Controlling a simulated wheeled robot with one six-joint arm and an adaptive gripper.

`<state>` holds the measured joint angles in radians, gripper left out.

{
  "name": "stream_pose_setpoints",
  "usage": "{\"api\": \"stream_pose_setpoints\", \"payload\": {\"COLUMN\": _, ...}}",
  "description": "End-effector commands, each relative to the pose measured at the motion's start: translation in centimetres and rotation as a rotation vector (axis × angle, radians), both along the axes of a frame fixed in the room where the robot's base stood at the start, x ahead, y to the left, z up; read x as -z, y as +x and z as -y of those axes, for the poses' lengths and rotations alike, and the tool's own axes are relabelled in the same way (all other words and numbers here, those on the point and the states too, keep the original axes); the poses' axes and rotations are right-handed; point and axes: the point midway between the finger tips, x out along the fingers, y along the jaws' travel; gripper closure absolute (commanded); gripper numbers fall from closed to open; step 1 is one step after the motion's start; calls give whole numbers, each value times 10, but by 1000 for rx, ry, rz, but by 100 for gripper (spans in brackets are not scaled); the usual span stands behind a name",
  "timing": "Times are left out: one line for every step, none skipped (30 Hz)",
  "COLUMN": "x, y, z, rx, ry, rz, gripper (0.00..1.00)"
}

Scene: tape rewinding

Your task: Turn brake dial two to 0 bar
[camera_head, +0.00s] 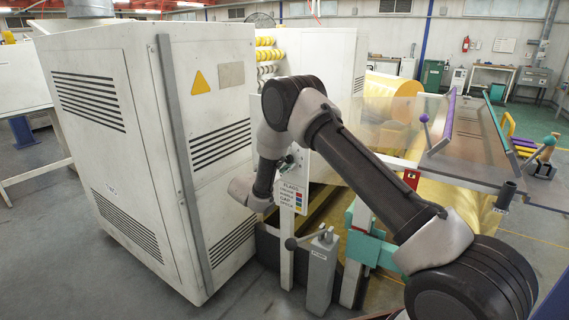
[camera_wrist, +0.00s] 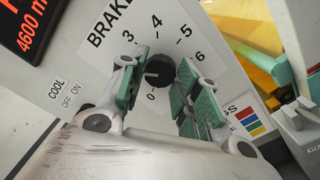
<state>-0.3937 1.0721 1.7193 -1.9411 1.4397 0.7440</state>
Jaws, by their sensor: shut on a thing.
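The brake dial (camera_wrist: 159,72) is a round black knob on a pale panel in the wrist view, under the printed word BRAKE, whose end is cut off. The numbers 0, 3, 4, 5 and 6 show around it; those between 0 and 3 are hidden by the left finger. A pale mark on the knob seems to point left, toward that hidden part of the scale. My gripper (camera_wrist: 163,63) has its green-padded fingers on either side of the knob and is shut on it. In the head view my gripper (camera_head: 289,158) is small at the panel, and the knob cannot be made out.
A red-lettered display (camera_wrist: 38,28) and a COOL OFF/ON label (camera_wrist: 64,92) are left of the dial. A white cabinet (camera_head: 140,150) stands close left of my arm. A grey pump post (camera_head: 321,270) with a lever stands below the panel. A yellow roll (camera_head: 455,205) lies to the right.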

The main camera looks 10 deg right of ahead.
Motion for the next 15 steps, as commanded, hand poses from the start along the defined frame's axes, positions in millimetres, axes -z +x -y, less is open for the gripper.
{"api": "stream_pose_setpoints", "payload": {"x": 2, "y": -1, "z": 0, "rx": -1, "ry": -29, "rz": -33, "gripper": 92}}
{"api": "stream_pose_setpoints", "payload": {"x": 2, "y": -1, "z": 0, "rx": -1, "ry": -50, "rz": -54, "gripper": 92}}
{"api": "stream_pose_setpoints", "payload": {"x": 2, "y": -1, "z": 0, "rx": -1, "ry": -77, "rz": -80, "gripper": 92}}
{"api": "stream_pose_setpoints", "payload": {"x": 2, "y": -1, "z": 0, "rx": -1, "ry": -96, "rz": -100, "gripper": 92}}
{"api": "stream_pose_setpoints", "payload": {"x": 2, "y": -1, "z": 0, "rx": -1, "ry": -117, "rz": -121, "gripper": 92}}
{"api": "stream_pose_setpoints", "payload": {"x": 2, "y": -1, "z": 0, "rx": -1, "ry": -144, "rz": -148, "gripper": 92}}
{"api": "stream_pose_setpoints", "payload": {"x": 2, "y": -1, "z": 0, "rx": -1, "ry": -164, "rz": -167, "gripper": 92}}
{"api": "stream_pose_setpoints", "payload": {"x": 2, "y": -1, "z": 0, "rx": -1, "ry": -184, "rz": -188, "gripper": 92}}
{"api": "stream_pose_setpoints", "payload": {"x": 2, "y": -1, "z": 0, "rx": -1, "ry": -211, "rz": -215, "gripper": 92}}
{"api": "stream_pose_setpoints", "payload": {"x": 2, "y": -1, "z": 0, "rx": -1, "ry": -231, "rz": -235, "gripper": 92}}
{"api": "stream_pose_setpoints", "payload": {"x": 2, "y": -1, "z": 0, "rx": -1, "ry": -251, "rz": -255, "gripper": 92}}
{"api": "stream_pose_setpoints", "payload": {"x": 2, "y": -1, "z": 0, "rx": -1, "ry": -278, "rz": -282, "gripper": 92}}
{"api": "stream_pose_setpoints", "payload": {"x": 2, "y": -1, "z": 0, "rx": -1, "ry": -298, "rz": -302, "gripper": 92}}
{"api": "stream_pose_setpoints", "payload": {"x": 2, "y": -1, "z": 0, "rx": -1, "ry": -318, "rz": -322, "gripper": 92}}
{"api": "stream_pose_setpoints", "payload": {"x": 2, "y": -1, "z": 0, "rx": -1, "ry": -345, "rz": -349, "gripper": 92}}
